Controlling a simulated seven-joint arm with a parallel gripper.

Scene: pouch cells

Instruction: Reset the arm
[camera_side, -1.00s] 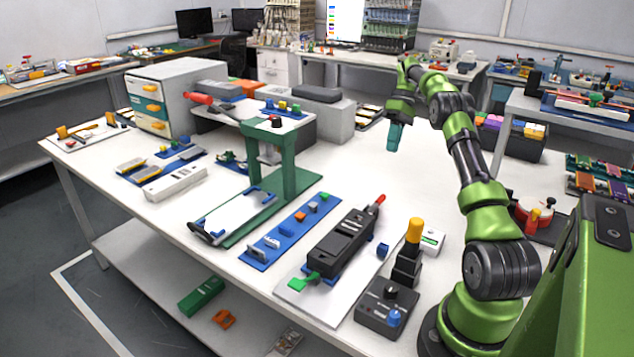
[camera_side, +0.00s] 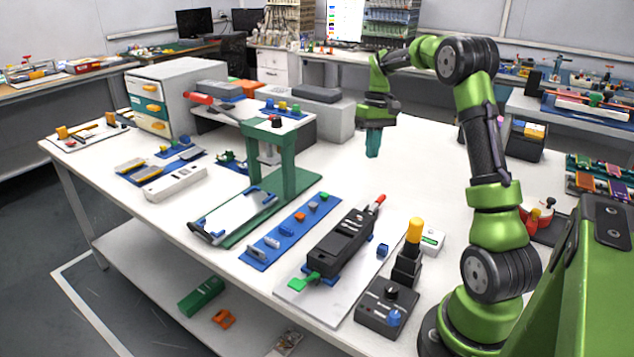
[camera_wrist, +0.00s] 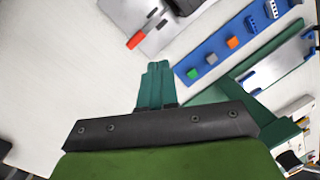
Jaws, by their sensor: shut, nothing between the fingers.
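My gripper (camera_side: 373,143) hangs above the clear back part of the white table in the side view, pointing down. Its teal fingers are shut together with nothing between them. In the wrist view the gripper (camera_wrist: 156,72) shows the same closed fingers over bare table. My green and black arm is bent high at the elbow on the right of the side view.
A green press stand (camera_side: 285,165) with a white plate (camera_side: 238,215) is left of my gripper. A blue strip (camera_side: 290,230) of small parts, a black device (camera_side: 342,240) and a control box with a yellow-topped lever (camera_side: 387,308) stand nearer the front. The table (camera_side: 420,180) below my gripper is clear.

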